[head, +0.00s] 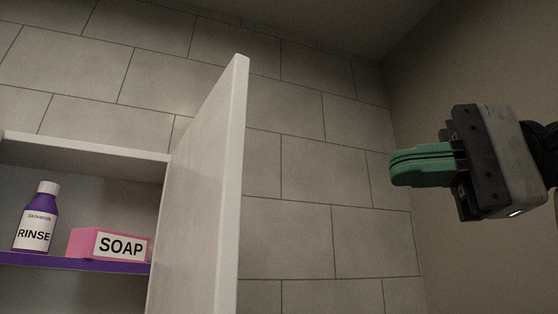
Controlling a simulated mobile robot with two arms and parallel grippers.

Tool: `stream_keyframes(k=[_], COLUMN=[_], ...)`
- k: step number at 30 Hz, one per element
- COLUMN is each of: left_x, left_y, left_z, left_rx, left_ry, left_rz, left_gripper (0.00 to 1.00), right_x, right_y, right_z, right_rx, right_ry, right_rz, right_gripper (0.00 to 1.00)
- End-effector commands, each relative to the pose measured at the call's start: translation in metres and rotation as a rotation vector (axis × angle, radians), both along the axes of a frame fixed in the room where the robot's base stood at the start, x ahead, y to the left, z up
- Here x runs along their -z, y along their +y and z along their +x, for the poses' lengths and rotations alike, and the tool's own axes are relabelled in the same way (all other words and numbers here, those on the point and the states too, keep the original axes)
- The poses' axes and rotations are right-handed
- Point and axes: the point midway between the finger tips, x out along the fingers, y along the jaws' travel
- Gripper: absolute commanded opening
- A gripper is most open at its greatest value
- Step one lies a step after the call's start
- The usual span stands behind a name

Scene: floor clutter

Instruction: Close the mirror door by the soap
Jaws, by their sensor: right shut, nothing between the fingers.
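The mirror door (203,190) of a wall cabinet stands open, swung out from the cabinet's right side. Its pale edge faces me. The pink soap box (110,245) lies on the cabinet's purple shelf (75,262), just left of the door. My right gripper (394,167), with green fingers, is at the right of the view. Its fingers are shut with nothing between them and point left toward the door, with a clear gap between. The door's lower part is cut off by the frame. My left gripper is not in view.
A purple rinse bottle (37,220) with a white cap stands on the shelf left of the soap. Grey tiled wall (320,235) lies behind, and a plain side wall (480,60) is at the right. The space between door and right gripper is free.

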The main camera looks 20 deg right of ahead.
Motion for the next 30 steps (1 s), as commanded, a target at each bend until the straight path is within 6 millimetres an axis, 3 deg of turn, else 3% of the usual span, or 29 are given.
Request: stream_keyframes(k=[3,7,19,24,30], left_x=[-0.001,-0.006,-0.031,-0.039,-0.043], left_y=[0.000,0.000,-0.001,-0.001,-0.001], left_z=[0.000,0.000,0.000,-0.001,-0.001], left_rx=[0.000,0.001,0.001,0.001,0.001], left_ry=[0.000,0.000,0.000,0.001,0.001], left_rz=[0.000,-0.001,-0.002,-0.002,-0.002], left_gripper=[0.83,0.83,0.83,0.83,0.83], right_x=[-0.003,-0.004,-0.005,-0.005,-0.003], right_y=[-0.001,0.011,0.082,0.107,0.120], right_z=[-0.004,0.004,0.046,0.040,0.037], right_rx=[0.030,0.029,0.024,0.025,0.025], right_ry=[-0.022,-0.021,-0.020,-0.023,-0.022], right_rz=[-0.022,-0.022,-0.021,-0.021,-0.020], right_gripper=[0.00,0.00,0.00,0.00,0.00])
